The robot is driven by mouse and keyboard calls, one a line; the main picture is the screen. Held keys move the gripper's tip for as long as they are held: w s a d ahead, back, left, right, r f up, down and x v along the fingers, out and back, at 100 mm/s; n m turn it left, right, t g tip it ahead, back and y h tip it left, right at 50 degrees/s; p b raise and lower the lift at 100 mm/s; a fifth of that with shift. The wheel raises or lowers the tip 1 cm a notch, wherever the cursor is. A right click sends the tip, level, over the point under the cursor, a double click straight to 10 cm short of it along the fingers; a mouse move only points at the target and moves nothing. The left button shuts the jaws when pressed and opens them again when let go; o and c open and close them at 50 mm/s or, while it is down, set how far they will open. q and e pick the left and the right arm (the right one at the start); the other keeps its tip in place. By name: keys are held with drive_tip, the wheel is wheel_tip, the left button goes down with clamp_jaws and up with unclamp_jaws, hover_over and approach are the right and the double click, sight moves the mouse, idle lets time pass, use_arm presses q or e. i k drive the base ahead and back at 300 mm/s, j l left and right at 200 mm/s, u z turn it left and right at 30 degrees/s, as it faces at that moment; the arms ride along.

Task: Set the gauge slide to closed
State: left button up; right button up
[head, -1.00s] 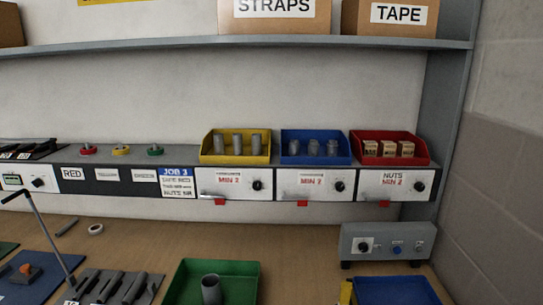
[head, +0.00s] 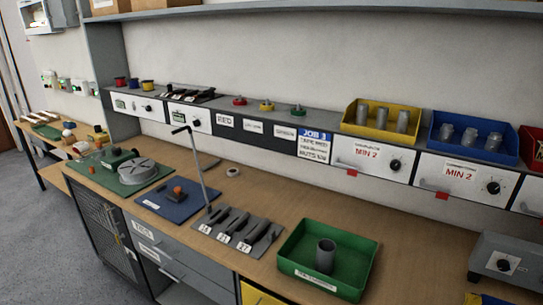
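No part that I can surely name as the gauge slide is readable in the head view. A grey rack (head: 238,235) with several dark tools and number labels lies to the right. Neither of my grippers is in view.
A thin grey rod (head: 196,165) with a bent top stands near the rack. A green tray (head: 328,257) holds a grey cylinder (head: 325,256). Yellow (head: 379,133) and blue (head: 466,151) bins stand on the raised ledge. Bare wood shows behind the rack.

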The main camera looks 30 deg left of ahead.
sight(175, 195)
drive_tip(key=u, duration=1.6)
drive_tip(key=i+j+u, duration=0.1)
drive_tip(key=i+j, duration=0.05)
